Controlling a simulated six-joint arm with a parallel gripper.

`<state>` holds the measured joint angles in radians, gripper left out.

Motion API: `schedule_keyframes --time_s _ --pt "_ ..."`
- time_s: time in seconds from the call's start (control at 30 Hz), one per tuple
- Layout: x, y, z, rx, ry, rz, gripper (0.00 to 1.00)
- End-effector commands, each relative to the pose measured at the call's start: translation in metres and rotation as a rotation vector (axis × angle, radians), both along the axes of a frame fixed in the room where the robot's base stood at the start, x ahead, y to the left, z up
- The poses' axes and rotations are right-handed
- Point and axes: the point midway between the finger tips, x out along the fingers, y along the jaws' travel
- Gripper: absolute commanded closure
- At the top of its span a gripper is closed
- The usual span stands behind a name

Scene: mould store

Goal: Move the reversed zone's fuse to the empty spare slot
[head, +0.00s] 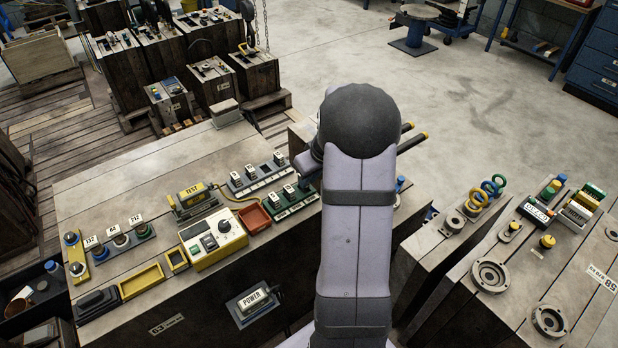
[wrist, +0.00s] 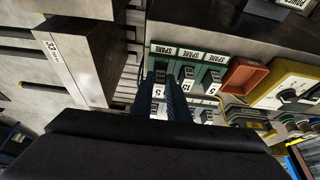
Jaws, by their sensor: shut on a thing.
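My gripper (wrist: 166,84) is shut on a dark fuse with a white label (wrist: 158,91). It is at the end of the green fuse strip (wrist: 175,58), by the leftmost SPARE label in the wrist view. I cannot tell whether the held fuse is seated or just above the strip. Two other fuses stand in the green strip, one of them (wrist: 187,76) nearest the held one. In the head view the green strip (head: 292,210) lies left of my arm, which hides its right end and the fingers. A grey strip (head: 262,184) with several labelled fuses stands behind it.
An orange-red tray (head: 254,218) sits beside the green strip. A POWER box (head: 253,302) is on the front face. Yellow trays (head: 142,281) lie near the front edge.

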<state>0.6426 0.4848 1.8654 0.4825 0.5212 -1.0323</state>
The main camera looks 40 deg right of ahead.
Motion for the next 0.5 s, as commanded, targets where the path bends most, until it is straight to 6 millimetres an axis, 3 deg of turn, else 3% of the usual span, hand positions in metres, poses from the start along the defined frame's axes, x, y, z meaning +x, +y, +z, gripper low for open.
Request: schedule_keyframes --time_s 0.5 --pt "0.0000 0.0000 -0.0060 0.000 0.000 0.000 1.00"
